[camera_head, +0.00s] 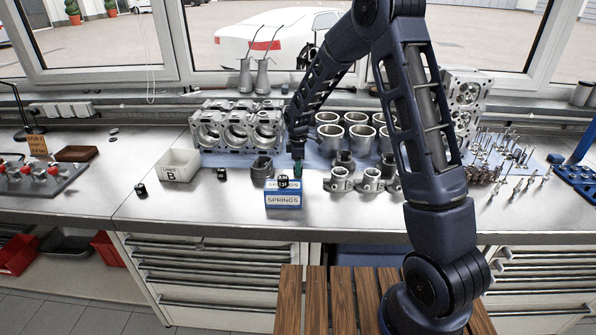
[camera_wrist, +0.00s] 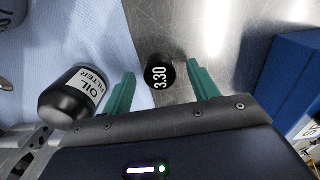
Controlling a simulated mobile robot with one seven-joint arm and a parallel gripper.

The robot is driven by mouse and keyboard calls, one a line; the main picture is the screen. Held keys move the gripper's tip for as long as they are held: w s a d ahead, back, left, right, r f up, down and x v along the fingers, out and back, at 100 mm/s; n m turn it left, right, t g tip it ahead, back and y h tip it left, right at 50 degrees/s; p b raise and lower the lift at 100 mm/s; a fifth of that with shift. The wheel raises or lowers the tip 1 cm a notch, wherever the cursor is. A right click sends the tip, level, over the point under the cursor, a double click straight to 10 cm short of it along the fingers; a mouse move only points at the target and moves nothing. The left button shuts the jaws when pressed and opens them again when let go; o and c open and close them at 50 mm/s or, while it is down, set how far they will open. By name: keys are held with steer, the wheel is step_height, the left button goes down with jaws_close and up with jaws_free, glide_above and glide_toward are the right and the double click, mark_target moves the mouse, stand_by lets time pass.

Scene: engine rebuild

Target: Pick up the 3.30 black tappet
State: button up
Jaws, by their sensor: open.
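The 3.30 black tappet (camera_wrist: 159,73) is a small dark cylinder with white "3.30" lettering, seen in the wrist view on the bare metal bench beside the blue cloth. My gripper (camera_wrist: 161,70) is open, with one green finger on each side of the tappet and a visible gap on both sides. In the head view my gripper (camera_head: 298,169) points down just behind the SPRINGS box. A small black cylinder (camera_head: 283,182) shows at that box's back edge; its label is too small to read there.
A black oil filter (camera_wrist: 72,97) lies close outside the left finger. The blue SPRINGS box (camera_head: 283,198) stands near the right finger in the wrist view. More black cylinders (camera_head: 141,190) and a white bin (camera_head: 180,165) are to the left; metal parts (camera_head: 371,180) stand to the right.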

steer(key=c, duration=1.1)
